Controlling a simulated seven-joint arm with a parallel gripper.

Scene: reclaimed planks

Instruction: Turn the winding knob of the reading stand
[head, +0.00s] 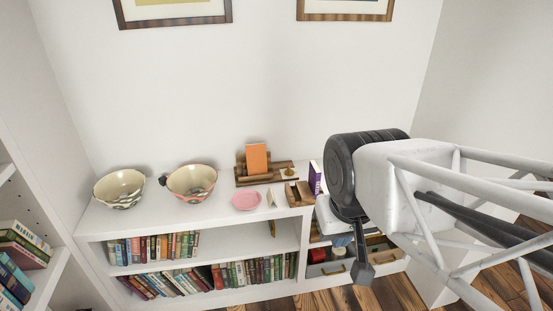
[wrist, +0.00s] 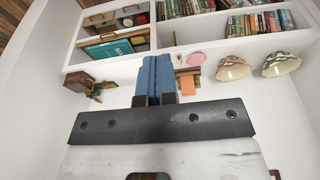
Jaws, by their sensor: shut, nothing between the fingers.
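The wooden reading stand (head: 243,179) is on the white shelf top against the back wall, with an orange book (head: 257,159) upright on it. A small brass-coloured piece (head: 289,170) is at its right end; I cannot tell whether this is the winding knob. In the wrist view, the stand (wrist: 187,76) shows inverted, just right of the fingers and partly hidden behind my gripper. My gripper (head: 362,272) is shut and empty, pointing down, in front and to the right of the stand, well apart from it. Its blue-faced fingers (wrist: 154,68) are together in the wrist view.
A purple book (head: 315,177) is upright right of the stand. Small cards (head: 271,197) stand near the front edge.

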